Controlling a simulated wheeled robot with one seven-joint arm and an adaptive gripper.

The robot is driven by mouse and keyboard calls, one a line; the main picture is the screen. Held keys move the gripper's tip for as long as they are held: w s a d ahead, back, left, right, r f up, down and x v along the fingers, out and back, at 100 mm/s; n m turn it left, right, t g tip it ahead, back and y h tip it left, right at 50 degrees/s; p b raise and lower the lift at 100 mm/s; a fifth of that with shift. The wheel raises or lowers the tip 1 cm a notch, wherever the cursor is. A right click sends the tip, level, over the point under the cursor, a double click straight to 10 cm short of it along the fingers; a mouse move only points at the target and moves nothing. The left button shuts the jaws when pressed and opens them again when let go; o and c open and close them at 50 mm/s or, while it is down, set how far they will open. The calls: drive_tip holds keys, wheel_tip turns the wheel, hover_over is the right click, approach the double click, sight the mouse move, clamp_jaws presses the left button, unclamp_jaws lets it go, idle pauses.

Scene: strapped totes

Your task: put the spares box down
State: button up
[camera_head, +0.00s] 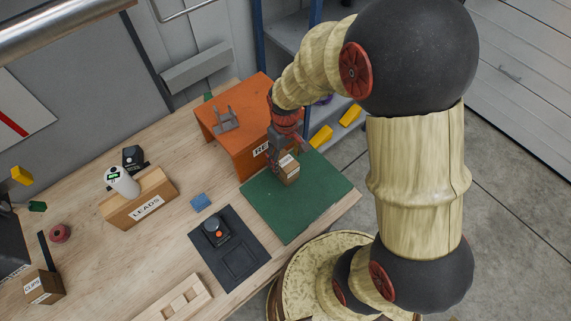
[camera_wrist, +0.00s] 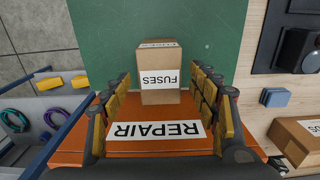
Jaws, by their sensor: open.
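A small cardboard box labelled FUSES (camera_head: 289,172) is at the green mat (camera_head: 310,205) and looks to stand upright on it. No label reading spares is legible. In the wrist view the FUSES box (camera_wrist: 157,77) is ahead, between the two fingers, with the green mat (camera_wrist: 100,30) behind it. My gripper (camera_head: 283,155) is over the box. In the wrist view my gripper (camera_wrist: 160,82) is open, with a gap showing between each finger and the box's sides.
An orange stand labelled REPAIR (camera_head: 218,131) is right behind the mat. A LEADS box (camera_head: 150,203), a blue block (camera_head: 201,202), a black tray with a device (camera_head: 245,250) and a CLIPS box (camera_head: 42,288) lie left.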

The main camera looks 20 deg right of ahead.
wheel_tip(320, 180, up, 5)
drive_tip(key=shift+f, duration=0.2)
drive_tip(key=s+r+m+t, duration=0.1)
drive_tip(key=s+r+t, duration=0.1)
drive_tip(key=s+r, duration=0.5)
drive_tip(key=s+r+m+t, duration=0.2)
drive_tip(key=s+r, duration=0.5)
drive_tip(key=r, duration=0.8)
drive_tip(key=shift+s+r+m+t, duration=0.2)
drive_tip(key=shift+r+m+t, duration=0.15)
drive_tip(key=shift+t, duration=0.45)
wheel_tip(320, 180, down, 11)
drive_tip(key=b, duration=1)
drive_tip(key=shift+r, duration=0.15)
